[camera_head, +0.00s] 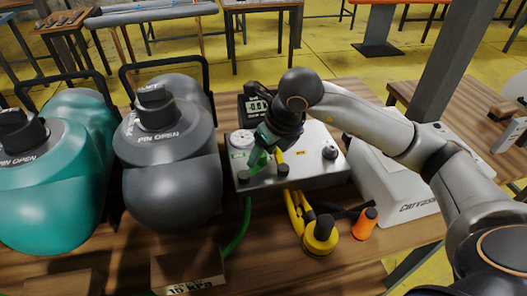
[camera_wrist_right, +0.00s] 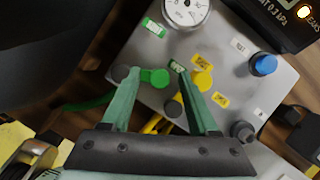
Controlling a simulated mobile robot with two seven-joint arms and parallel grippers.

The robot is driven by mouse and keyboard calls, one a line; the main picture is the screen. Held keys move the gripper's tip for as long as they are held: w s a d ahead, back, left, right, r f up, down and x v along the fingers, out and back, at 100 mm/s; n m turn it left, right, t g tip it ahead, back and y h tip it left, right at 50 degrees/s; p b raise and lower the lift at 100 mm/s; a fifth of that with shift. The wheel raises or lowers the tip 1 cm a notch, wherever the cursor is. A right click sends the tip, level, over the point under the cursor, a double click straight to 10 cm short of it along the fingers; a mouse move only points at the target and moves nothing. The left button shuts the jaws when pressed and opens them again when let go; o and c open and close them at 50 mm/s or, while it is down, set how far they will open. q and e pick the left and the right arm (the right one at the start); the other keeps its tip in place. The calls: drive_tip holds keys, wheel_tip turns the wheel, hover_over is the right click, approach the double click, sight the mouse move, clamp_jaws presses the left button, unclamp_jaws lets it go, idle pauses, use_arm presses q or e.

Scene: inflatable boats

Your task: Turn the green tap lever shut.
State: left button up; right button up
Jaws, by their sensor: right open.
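The green tap lever (camera_wrist_right: 157,77) shows in the right wrist view on the front part of the grey metal control box (camera_wrist_right: 238,88). My right gripper (camera_wrist_right: 155,74) is open, with one finger on each side of the lever. Its right finger stands between the green lever and the yellow lever (camera_wrist_right: 203,80). Whether either finger touches the green lever I cannot tell. In the head view my right gripper (camera_head: 264,157) reaches down over the box's left part and hides most of the green lever there. My left gripper is not in view.
A pressure gauge (camera_wrist_right: 187,10) and a blue knob (camera_wrist_right: 263,64) are on the box. A dark digital display (camera_head: 256,104) stands behind it. Green (camera_head: 240,230) and yellow (camera_head: 294,212) hoses leave its front.

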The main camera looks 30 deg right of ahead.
clamp_jaws()
idle(0.3)
